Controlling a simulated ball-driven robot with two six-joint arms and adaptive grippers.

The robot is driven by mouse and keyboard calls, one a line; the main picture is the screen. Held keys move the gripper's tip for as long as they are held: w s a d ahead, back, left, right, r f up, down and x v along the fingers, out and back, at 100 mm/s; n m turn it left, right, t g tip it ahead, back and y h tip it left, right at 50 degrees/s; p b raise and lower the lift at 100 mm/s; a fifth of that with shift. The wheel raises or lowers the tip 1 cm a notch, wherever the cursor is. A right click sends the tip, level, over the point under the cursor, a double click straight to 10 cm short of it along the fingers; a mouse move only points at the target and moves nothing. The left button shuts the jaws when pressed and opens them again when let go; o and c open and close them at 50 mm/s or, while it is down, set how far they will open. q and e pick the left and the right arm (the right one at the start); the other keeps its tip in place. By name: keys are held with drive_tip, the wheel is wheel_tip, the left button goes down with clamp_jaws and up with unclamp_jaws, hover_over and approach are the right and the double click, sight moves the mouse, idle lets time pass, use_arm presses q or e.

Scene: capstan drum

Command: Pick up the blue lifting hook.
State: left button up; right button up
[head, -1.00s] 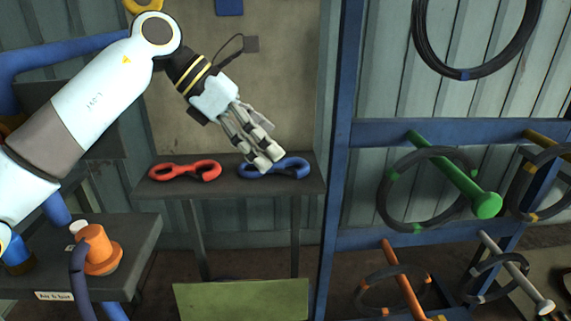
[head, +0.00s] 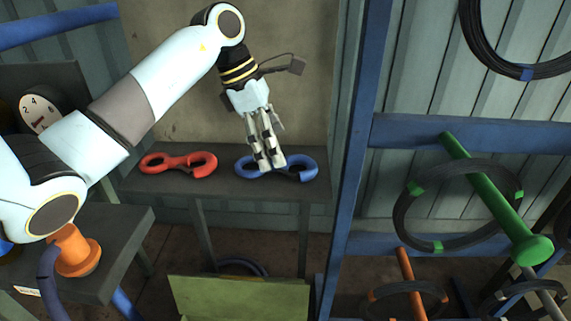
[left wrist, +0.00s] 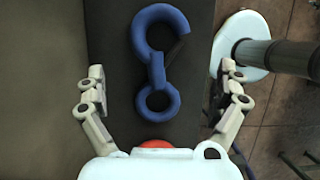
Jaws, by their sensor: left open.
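The blue lifting hook (head: 303,168) lies flat on a dark shelf (head: 225,187) in the head view. My left gripper (head: 268,167) is over its middle and left part and hides some of it. In the left wrist view the hook (left wrist: 157,70) lies ahead of the open left gripper (left wrist: 162,93), between the lines of its two fingers. The fingers stand apart with the small ring of the hook between them, and they do not appear to touch it. My right gripper is in neither view.
A red hook (head: 178,164) lies on the same shelf to the left. A blue post (head: 352,160) and a rack with a green peg (head: 490,195) stand at the right. An orange part (head: 77,252) sits on a bench at the lower left. A green panel (head: 240,298) is below the shelf.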

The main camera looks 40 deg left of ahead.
sight(311, 172)
use_arm(q)
drive_tip(key=p+x, duration=0.1)
drive_tip(key=x, duration=0.3)
drive_tip(key=shift+a, duration=0.1)
drive_tip(key=shift+w+f, duration=0.1)
drive_tip(key=shift+f, duration=0.1)
drive_tip(key=c, duration=1.7)
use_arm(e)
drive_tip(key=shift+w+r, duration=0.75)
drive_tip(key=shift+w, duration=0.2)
